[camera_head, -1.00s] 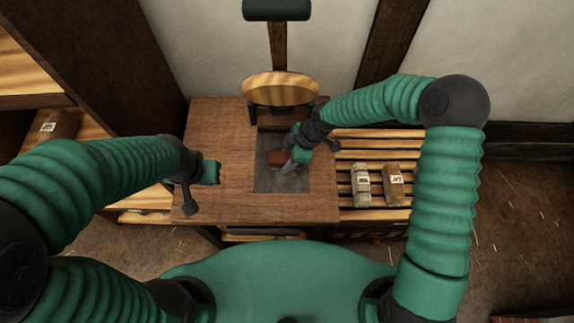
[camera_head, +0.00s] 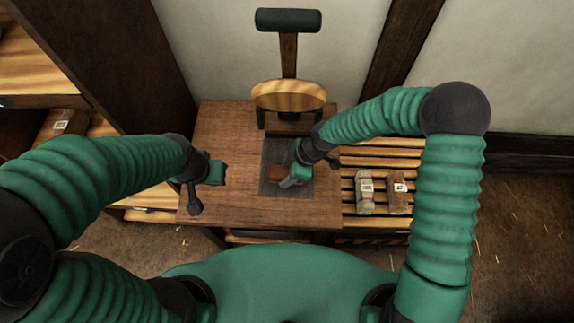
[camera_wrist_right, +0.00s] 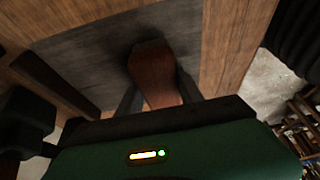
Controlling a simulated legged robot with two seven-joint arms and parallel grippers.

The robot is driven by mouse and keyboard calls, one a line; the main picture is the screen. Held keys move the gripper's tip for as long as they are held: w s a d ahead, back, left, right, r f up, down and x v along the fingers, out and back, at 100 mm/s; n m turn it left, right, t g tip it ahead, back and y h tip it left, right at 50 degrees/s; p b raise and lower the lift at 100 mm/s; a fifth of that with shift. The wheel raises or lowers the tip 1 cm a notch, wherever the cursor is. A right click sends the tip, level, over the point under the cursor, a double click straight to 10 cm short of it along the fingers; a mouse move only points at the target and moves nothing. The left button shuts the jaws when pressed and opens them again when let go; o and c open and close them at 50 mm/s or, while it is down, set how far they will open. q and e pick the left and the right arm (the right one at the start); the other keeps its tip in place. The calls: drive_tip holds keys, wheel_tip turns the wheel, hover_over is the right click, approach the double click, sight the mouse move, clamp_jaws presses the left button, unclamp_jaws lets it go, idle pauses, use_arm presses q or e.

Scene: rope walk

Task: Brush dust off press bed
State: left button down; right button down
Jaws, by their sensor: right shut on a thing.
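The press bed (camera_head: 302,186) is a dark grey square set in the wooden bench top, below the press's round wooden plate (camera_head: 289,96). My right gripper (camera_head: 284,181) is over the bed, shut on a reddish-brown brush (camera_head: 277,174). In the right wrist view the brush (camera_wrist_right: 152,72) sits between the two dark fingers (camera_wrist_right: 158,98), with its far end against or just above the grey bed (camera_wrist_right: 85,55); bristles are hidden. No separate dust can be made out. My left gripper (camera_head: 205,190) is over the left part of the bench, empty as far as I see.
The press's dark padded bar (camera_head: 288,20) stands at the back. A slatted rack (camera_head: 350,143) right of the bench carries two labelled bundles (camera_head: 365,192) (camera_head: 398,191). Wooden shelves (camera_head: 35,70) stand at left. The bench top (camera_head: 260,212) in front of the bed is clear.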

sight(276, 188)
drive_tip(key=shift+s+f+p, duration=0.15)
drive_tip(key=shift+s+p, duration=0.25)
drive_tip(key=shift+s, duration=1.65)
drive_tip(key=shift+a, duration=0.7)
drive_tip(key=shift+w+a, duration=0.15)
drive_tip(key=shift+w, duration=0.2)
drive_tip(key=w, duration=0.3)
drive_tip(key=shift+w, duration=2.25)
wheel_tip(276, 188, up, 6)
drive_tip(key=p, duration=0.4)
drive_tip(key=shift+p, duration=0.4)
